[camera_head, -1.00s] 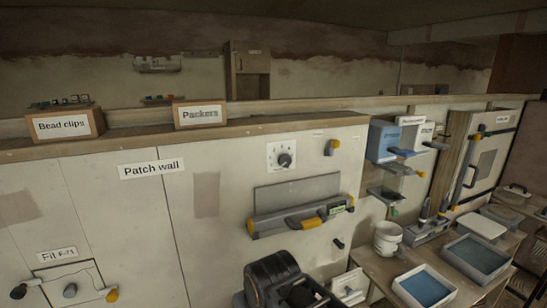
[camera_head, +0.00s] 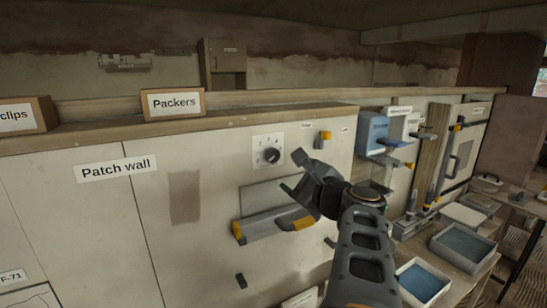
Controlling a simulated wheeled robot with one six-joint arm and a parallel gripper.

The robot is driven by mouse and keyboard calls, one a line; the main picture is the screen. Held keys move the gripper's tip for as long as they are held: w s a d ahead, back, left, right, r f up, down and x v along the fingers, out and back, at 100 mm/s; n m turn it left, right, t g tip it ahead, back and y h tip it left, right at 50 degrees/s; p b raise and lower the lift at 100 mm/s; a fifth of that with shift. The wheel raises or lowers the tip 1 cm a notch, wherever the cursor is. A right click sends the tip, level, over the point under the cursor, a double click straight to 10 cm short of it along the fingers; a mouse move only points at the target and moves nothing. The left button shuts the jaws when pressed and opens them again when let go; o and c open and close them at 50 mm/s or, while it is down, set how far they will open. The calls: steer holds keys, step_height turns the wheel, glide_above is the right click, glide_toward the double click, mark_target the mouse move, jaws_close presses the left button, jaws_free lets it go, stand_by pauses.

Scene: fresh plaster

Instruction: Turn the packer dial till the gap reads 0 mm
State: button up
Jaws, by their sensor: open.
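The packer dial (camera_head: 271,155) is a dark round knob on a white square plate, fixed to the pale wall panel. Marks ring the knob but are too small to read. My gripper (camera_head: 292,173) is open and empty, just right of and below the dial in the picture, and apart from it as far as I can tell. Below the dial is a grey bar unit with yellow ends (camera_head: 268,224).
A yellow-tipped peg (camera_head: 324,136) sticks out of the panel right of the dial. Farther right are a blue box (camera_head: 373,134) and trays (camera_head: 465,243) on a bench. A "Packers" box (camera_head: 173,103) stands on the ledge above. The panel left of the dial is mostly clear.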

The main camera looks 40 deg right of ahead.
mark_target(274, 156)
steer(key=shift+m, duration=0.3)
steer(key=w+p, duration=0.1)
steer(key=w, duration=0.3)
steer(key=w+d, duration=0.1)
steer(key=w, duration=0.3)
steer(key=w+d+p, duration=0.1)
steer(key=w, duration=0.4)
steer(key=shift+d+r+p, duration=0.2)
steer(key=shift+r+p, duration=0.1)
steer(key=shift+r, duration=0.05)
steer(key=c, duration=0.9)
